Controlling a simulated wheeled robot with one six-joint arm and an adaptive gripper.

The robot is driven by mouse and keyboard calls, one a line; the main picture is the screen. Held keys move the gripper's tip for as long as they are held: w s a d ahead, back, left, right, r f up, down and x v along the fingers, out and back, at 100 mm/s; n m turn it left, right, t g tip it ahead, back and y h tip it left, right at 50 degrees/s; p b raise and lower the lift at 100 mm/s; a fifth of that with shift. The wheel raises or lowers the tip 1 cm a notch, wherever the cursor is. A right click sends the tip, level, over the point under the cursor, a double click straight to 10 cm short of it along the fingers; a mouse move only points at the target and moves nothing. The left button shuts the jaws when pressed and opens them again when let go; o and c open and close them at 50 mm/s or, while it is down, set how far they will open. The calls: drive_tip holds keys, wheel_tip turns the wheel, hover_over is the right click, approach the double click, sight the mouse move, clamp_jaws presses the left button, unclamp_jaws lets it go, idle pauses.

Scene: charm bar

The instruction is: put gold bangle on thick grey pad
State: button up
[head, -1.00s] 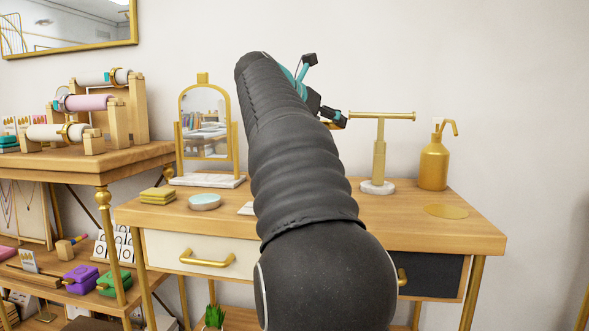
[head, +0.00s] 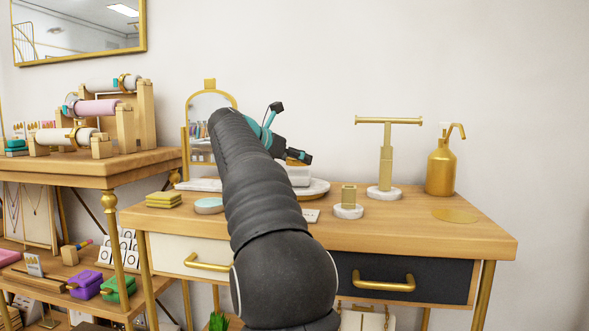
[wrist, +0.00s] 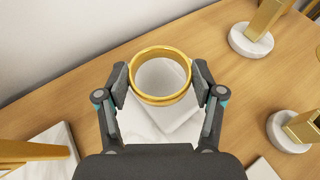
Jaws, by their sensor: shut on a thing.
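The gold bangle (wrist: 160,99) is between the two fingers of my gripper (wrist: 161,73) in the wrist view, its opening facing the camera. My gripper is shut on it. A pale grey-white square block (wrist: 142,128), which looks like the thick grey pad, lies below and behind the bangle; the gap between them cannot be judged. In the head view this pad (head: 299,174) shows partly behind my arm, under my gripper (head: 303,157). I cannot make out the bangle in the head view.
A gold T-stand (head: 387,150), a short gold post (head: 348,196) on a marble base and a gold pump bottle (head: 440,168) stand to the right. A gold-framed mirror (head: 188,125) stands left, partly behind my arm. A pale dish (head: 209,205) lies at the front left.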

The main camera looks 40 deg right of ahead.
drive_tip(key=shift+f, duration=0.95)
drive_tip(key=shift+f, duration=0.1)
drive_tip(key=o, duration=1.1)
drive_tip(key=shift+o, duration=0.2)
drive_tip(key=shift+r, duration=0.2)
drive_tip(key=v, duration=1.2)
drive_tip(key=shift+p, duration=0.35)
drive_tip(key=shift+f, duration=0.1)
